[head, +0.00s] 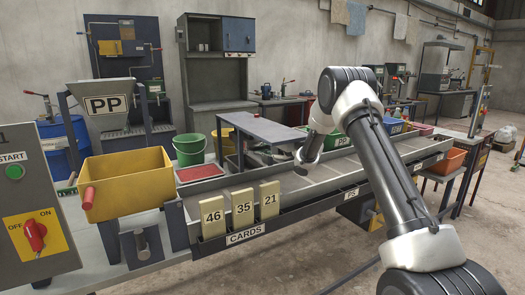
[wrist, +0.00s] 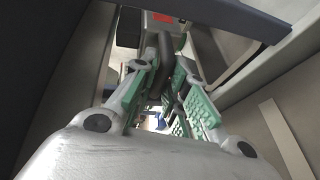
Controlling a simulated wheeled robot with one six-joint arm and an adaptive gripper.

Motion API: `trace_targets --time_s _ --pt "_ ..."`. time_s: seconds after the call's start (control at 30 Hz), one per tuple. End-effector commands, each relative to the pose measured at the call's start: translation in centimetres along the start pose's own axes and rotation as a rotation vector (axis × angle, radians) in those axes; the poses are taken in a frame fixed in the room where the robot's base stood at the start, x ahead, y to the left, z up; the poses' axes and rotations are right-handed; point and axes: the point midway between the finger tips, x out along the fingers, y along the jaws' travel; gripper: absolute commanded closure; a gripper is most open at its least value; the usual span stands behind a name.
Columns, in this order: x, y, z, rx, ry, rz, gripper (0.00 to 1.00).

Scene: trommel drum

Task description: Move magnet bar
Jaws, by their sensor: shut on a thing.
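In the wrist view my gripper (wrist: 159,88) has its green-padded fingers closed around a dark, curved handle (wrist: 165,52). The handle looks like part of the magnet bar, but most of the bar is hidden. A grey part with a red label (wrist: 163,17) shows just beyond the handle. In the head view my arm reaches over the long grey trough (head: 290,187), and its wrist bends down near the grey raised table. The gripper's fingers and the held thing cannot be made out there.
A yellow bin (head: 128,184) with a red handle stands at left, near a green bucket (head: 189,149). Cards marked 46, 35 and 21 (head: 242,208) stand along the trough's front. A grey raised table (head: 262,130) stands behind the trough. An orange bin (head: 447,160) is at right.

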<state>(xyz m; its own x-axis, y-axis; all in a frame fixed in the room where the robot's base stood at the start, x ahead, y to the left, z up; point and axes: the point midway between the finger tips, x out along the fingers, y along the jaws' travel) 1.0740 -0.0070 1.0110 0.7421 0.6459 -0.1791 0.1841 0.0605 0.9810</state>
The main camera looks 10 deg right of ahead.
Motion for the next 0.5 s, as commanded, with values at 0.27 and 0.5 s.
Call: trace_targets --time_s 0.27,0.5 --pt "0.03 -0.06 0.13 0.004 -0.005 -0.001 0.66" --pt "0.00 0.01 0.09 0.002 -0.003 0.000 0.66"
